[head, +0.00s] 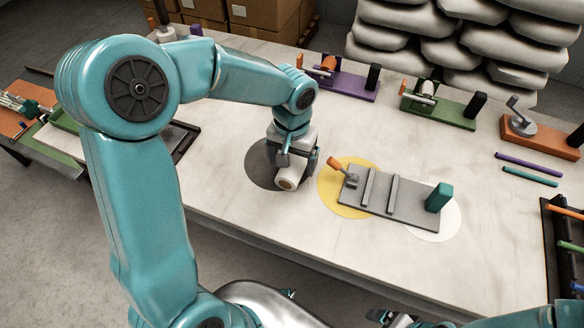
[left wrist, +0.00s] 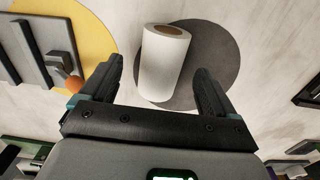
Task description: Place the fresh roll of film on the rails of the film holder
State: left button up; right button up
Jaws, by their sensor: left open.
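The fresh roll of film (head: 287,182) is white with a brown core. It lies on a dark grey disc (head: 262,172) on the table. The roll also shows in the left wrist view (left wrist: 164,68). My left gripper (head: 297,167) is open above the disc, with its fingers (left wrist: 160,72) on either side of the roll's near end. I see a gap on both sides of the roll. The film holder (head: 385,205) is a grey plate with two upright rails, an orange-handled crank and a teal block. It stands to the right of the gripper, and its rails are empty.
The holder overlaps a yellow disc (head: 329,189) and a white disc (head: 447,226). Purple (head: 350,86), green (head: 452,115) and orange (head: 530,135) holders stand along the back. Two thin rods lie at the right, near a dark rack (head: 560,230). Table between disc and holder is clear.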

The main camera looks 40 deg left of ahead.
aim_at(291, 168)
pick_arm(q)
jog(key=f, duration=0.2)
jog(key=shift+s+f, duration=0.25)
jog(key=shift+f, duration=0.1)
jog(key=shift+w+a+f, duration=0.1)
jog(key=shift+w+f, duration=0.05)
jog(key=shift+f, duration=0.3)
jog(key=shift+r, duration=0.1)
jog(key=c, duration=1.3)
jog(key=shift+r, duration=0.1)
